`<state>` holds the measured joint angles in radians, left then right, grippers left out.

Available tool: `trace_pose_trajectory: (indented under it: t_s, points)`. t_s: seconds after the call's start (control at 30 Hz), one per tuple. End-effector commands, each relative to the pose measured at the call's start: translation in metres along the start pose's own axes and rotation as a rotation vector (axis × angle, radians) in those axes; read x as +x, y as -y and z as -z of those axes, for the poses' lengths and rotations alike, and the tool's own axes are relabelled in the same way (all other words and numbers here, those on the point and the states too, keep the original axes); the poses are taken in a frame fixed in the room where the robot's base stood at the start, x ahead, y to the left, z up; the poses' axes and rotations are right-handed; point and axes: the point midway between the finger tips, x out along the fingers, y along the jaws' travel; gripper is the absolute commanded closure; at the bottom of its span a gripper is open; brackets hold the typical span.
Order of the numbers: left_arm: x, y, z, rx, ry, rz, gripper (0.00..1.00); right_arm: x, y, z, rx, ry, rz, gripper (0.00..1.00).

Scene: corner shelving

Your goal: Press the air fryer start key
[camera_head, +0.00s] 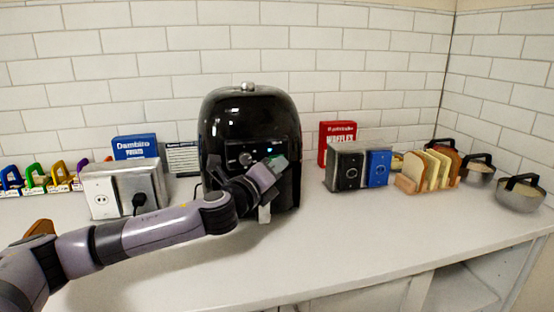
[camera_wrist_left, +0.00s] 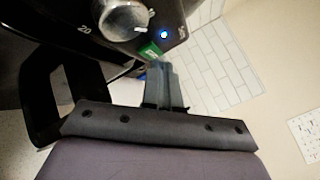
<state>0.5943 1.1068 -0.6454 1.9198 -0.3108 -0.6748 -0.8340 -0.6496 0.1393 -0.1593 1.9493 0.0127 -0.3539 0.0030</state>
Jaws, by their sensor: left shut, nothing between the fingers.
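The black air fryer (camera_head: 248,115) stands on the counter against the tiled wall. Its control panel shows a round silver knob (camera_wrist_left: 122,18), a lit blue light (camera_wrist_left: 163,34) and a green key (camera_wrist_left: 150,50). My left gripper (camera_head: 275,165) is at the right side of the panel in the head view and hides part of it. In the left wrist view its shut, empty fingers (camera_wrist_left: 160,70) have their tips at the lower edge of the green key; I cannot tell whether they touch it. My right gripper is in neither view.
The front counter is mostly clear.

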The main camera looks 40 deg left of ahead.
Motion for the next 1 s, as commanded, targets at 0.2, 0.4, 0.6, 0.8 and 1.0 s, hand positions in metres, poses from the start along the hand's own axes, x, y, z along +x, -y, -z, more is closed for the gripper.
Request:
trace_pose_trajectory:
  t_s: [0.2,0.4,0.6,0.8,1.0]
  points:
    - [0.0019,-0.0010,-0.0016,0.000,0.001,0.000,1.00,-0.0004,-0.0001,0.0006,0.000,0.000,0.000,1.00]
    - [0.0036,-0.0024,-0.0030,0.000,0.001,0.000,1.00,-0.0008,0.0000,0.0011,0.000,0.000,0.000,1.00]
    - [0.0044,-0.0031,-0.0036,0.000,0.001,0.000,1.00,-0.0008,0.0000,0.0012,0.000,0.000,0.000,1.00]
    - [0.0041,-0.0028,-0.0035,0.000,0.001,0.000,1.00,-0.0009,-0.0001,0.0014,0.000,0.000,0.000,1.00]
    - [-0.0009,0.0012,0.0003,-0.001,0.000,0.000,1.00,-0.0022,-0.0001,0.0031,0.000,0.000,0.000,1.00]
